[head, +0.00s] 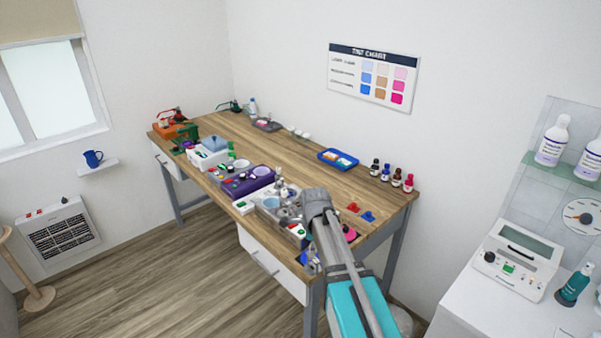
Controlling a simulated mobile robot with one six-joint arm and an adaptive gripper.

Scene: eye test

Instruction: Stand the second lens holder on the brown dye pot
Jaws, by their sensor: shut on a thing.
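My gripper (288,212) is small in the head view, at the end of my arm over the near part of the wooden table. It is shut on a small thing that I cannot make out. A small red piece (353,207) and a small blue piece (368,216) lie on the table right of my wrist; I cannot tell whether either is a lens holder. I cannot pick out the brown dye pot for sure. A round pink thing (350,234) shows beside my arm, partly hidden by it. My arm hides part of the table's near end.
A blue tray (337,159) and several small bottles (397,178) stand along the back. Bare wood (310,178) shows between them.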

